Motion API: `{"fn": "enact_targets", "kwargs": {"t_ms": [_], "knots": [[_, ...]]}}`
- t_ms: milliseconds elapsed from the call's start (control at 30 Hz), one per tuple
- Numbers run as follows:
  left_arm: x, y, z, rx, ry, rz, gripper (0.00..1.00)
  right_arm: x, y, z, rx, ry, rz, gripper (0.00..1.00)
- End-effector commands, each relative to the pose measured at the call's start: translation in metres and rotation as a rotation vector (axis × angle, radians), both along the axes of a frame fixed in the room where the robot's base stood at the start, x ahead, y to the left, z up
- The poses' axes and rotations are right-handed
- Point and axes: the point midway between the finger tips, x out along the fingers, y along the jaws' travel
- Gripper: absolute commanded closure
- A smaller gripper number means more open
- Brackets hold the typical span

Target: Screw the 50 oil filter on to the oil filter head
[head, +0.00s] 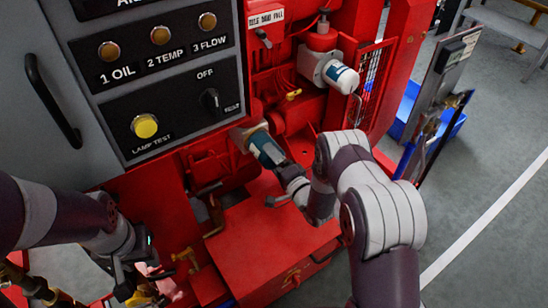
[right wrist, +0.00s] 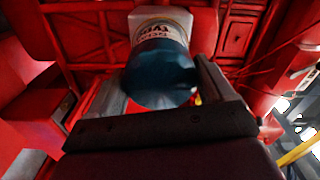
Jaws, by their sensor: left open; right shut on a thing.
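The oil filter (head: 265,149), a blue canister with a pale label, is tilted against the red engine in the head view. It also shows in the right wrist view (right wrist: 160,65), blue end towards me. My right gripper (head: 280,166) is shut on it, one finger on each side in the right wrist view (right wrist: 157,80). The filter's upper end meets a pale metal fitting (head: 244,132), seemingly the oil filter head. Whether the threads are engaged is hidden. My left gripper (head: 133,278) is open and empty at the lower left, away from the filter.
A second filter, white and blue (head: 341,78), is mounted higher on the right. The grey control panel (head: 75,120) with lamps and a handle stands left. A red box (head: 265,255) lies below my right gripper. Open floor (head: 480,190) is at right.

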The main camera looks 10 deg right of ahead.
Motion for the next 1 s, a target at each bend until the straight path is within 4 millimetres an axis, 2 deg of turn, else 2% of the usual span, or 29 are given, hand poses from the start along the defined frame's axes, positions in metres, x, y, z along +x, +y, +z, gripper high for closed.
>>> {"fn": "enact_targets", "kwargs": {"t_ms": [100, 433, 600, 733, 833, 1000], "knots": [[0.0, 0.0, 0.004, 0.0, 0.0, 0.0, 0.57, 0.001, 0.001, 0.003, 0.143, 0.047, 0.002, 0.67], [0.0, 0.0, 0.005, 0.0, 0.0, 0.0, 0.57, 0.001, 0.001, 0.003, 0.214, 0.073, 0.003, 0.67], [0.0, 0.0, 0.014, 0.0, 0.0, 0.0, 0.57, 0.001, 0.001, 0.005, 0.612, 0.219, 0.003, 0.67], [0.0, 0.0, 0.016, 0.0, 0.0, 0.0, 0.57, 0.001, 0.001, 0.004, 0.843, 0.303, 0.004, 0.67], [0.0, 0.0, 0.016, 0.0, 0.0, 0.0, 0.57, 0.001, 0.001, 0.003, 0.903, 0.324, 0.004, 0.67], [0.0, 0.0, 0.016, 0.0, 0.0, 0.0, 0.57, 0.001, 0.001, 0.003, 0.902, 0.324, 0.005, 0.67]]}}
